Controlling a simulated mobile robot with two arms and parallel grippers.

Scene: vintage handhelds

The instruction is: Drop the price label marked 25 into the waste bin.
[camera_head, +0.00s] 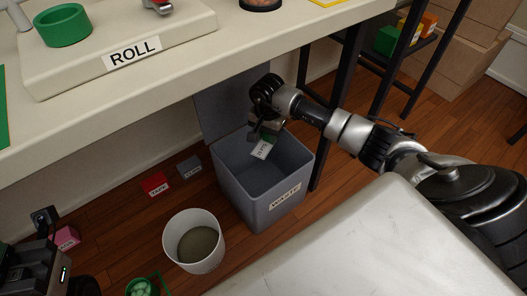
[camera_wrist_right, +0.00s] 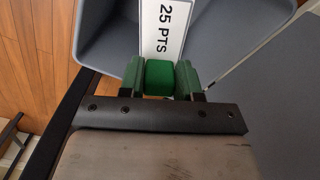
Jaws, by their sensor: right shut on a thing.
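The price label (camera_head: 261,151) is a white card. In the right wrist view the label (camera_wrist_right: 165,25) reads 25 PTS and has a green block (camera_wrist_right: 159,78) at its base. My right gripper (camera_head: 266,134) is shut on that block, between green finger pads in the right wrist view (camera_wrist_right: 159,80). The label hangs over the open mouth of the grey waste bin (camera_head: 236,186), which is marked WASTE. The bin's wall also shows in the right wrist view (camera_wrist_right: 100,48). Part of what seems my left gripper (camera_head: 42,240) shows at the lower left, its fingers unclear.
A grey panel (camera_head: 228,104) stands up behind the bin. A white bucket (camera_head: 207,264) stands in front left of it. Red (camera_head: 154,184) and grey (camera_head: 189,167) tags lie on the floor. The table edge (camera_head: 120,105) is above left. A pale surface (camera_head: 360,245) is in front.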

